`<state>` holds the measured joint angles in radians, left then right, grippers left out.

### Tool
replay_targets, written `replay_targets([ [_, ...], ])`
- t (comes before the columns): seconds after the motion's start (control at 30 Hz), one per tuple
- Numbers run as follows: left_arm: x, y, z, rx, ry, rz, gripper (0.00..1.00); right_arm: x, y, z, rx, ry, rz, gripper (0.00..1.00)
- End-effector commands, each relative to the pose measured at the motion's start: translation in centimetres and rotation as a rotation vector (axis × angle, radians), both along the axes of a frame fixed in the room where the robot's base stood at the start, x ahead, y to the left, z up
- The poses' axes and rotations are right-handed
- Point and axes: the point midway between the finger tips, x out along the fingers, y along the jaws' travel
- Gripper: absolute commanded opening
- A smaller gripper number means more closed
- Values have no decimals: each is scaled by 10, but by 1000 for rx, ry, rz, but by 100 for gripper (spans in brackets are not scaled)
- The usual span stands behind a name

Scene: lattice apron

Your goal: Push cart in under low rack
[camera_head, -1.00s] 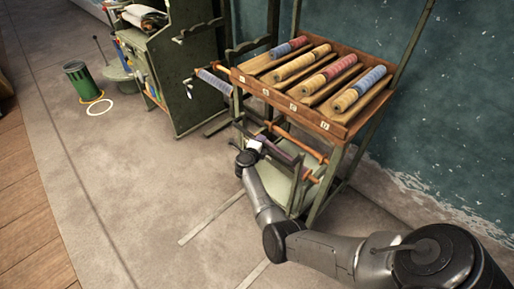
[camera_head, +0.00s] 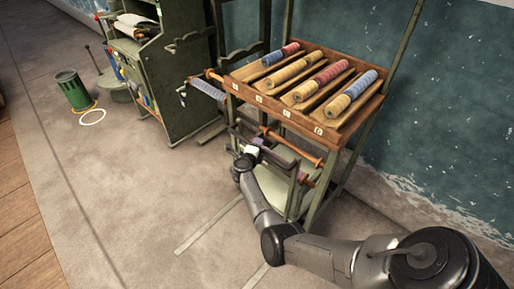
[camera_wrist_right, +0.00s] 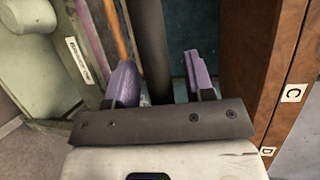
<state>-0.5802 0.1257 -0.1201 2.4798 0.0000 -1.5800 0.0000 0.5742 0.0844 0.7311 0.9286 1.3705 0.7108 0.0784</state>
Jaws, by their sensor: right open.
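The low rack (camera_head: 276,109) stands by the teal wall, with a wooden tray top on green legs. The cart (camera_head: 291,206) appears as a pale green body with a dark upright frame, at least partly under the rack; the rack and my arm hide much of it. My right gripper (camera_head: 252,150) is at the cart's dark frame, at the rack's front side. In the right wrist view the right gripper (camera_wrist_right: 160,76) has its purple fingers apart, with a dark bar (camera_wrist_right: 154,38) between or just beyond them; I cannot tell if they touch.
Several thread bobbins (camera_head: 319,82) lie on the rack's tray. The floor in front is clear.

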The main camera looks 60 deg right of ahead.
Motion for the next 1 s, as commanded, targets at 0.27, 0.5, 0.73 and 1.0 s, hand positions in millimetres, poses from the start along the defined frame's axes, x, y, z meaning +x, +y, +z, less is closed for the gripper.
replay_targets([
  [0.27,0,0,7,0,0,0,67,-1,10,4,1,0,2,48],
  [0.5,0,-2,26,-7,0,4,67,-11,53,13,3,0,1,48],
  [0.73,0,-3,38,-10,-1,7,67,-21,94,20,2,0,1,48],
  [1.0,0,-3,44,-10,-1,6,67,-28,125,24,1,-1,0,48],
])
